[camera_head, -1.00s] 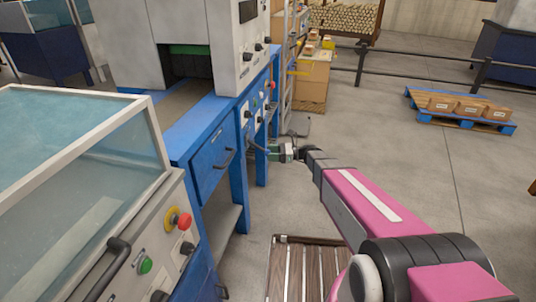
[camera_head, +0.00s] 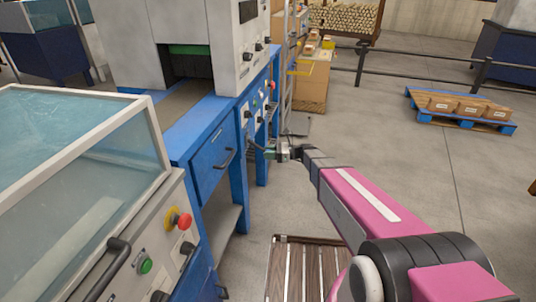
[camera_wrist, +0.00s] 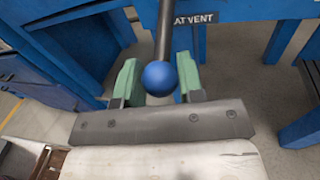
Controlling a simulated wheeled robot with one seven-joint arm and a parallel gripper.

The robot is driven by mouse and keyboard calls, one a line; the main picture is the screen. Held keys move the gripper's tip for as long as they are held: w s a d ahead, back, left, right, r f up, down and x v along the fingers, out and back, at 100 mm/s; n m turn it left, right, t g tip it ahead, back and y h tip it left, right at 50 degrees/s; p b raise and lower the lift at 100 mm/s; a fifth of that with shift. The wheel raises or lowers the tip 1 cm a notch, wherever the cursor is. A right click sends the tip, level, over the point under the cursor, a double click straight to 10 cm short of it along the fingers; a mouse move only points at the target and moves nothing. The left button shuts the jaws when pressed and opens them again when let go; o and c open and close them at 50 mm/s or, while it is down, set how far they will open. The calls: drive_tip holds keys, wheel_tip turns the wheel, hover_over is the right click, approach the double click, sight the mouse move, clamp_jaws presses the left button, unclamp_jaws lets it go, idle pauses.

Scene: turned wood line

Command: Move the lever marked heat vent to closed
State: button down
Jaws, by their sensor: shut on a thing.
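The lever (camera_wrist: 164,38) is a dark rod with a blue ball knob (camera_wrist: 159,78), seen in the wrist view. A dark label (camera_wrist: 194,19) beside it reads "AT VENT", its left part hidden behind the rod. My gripper (camera_wrist: 158,82) has green fingers on either side of the knob and is shut on it. In the head view my gripper (camera_head: 272,154) is at the front of the blue machine frame (camera_head: 212,165), small and partly dark. The lever's closed mark is not visible in either view.
A control panel (camera_head: 257,112) with knobs is just above my gripper. A blue drawer (camera_head: 213,165) with a handle is to its left. Open floor (camera_head: 400,165) lies to the right.

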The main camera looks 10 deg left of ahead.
drive_tip(key=shift+s+d+r+h, duration=0.1)
drive_tip(key=shift+d+r+h, duration=0.1)
drive_tip(key=shift+r+h, duration=0.25)
drive_tip(key=shift+s+d+r+h, duration=0.1)
drive_tip(key=shift+d+r+h, duration=0.05)
drive_tip(key=shift+r+h, duration=0.25)
drive_tip(key=r+h, duration=0.2)
drive_tip(key=r, duration=0.1)
drive_tip(key=r+m+h, duration=0.1)
drive_tip(key=r+h, duration=0.2)
drive_tip(key=shift+w+d+r+m+h, duration=0.1)
drive_tip(key=shift+d+r+m+h, duration=0.1)
drive_tip(key=shift+m+h, duration=0.15)
drive_tip(key=r+h, duration=0.2)
drive_tip(key=shift+w+a+r+h, duration=0.1)
drive_tip(key=shift+a+r+h, duration=0.1)
drive_tip(key=shift+a+h, duration=0.2)
drive_tip(key=shift+a+r, duration=0.35)
drive_tip(key=shift+r, duration=0.3)
drive_tip(key=c, duration=0.8)
unclamp_jaws()
drive_tip(key=shift+o, duration=0.2)
drive_tip(key=shift+r, duration=0.1)
drive_tip(key=v, duration=1)
drive_tip(key=shift+d+r, duration=0.2)
drive_tip(key=shift+d, duration=0.1)
drive_tip(key=shift+w, duration=0.1)
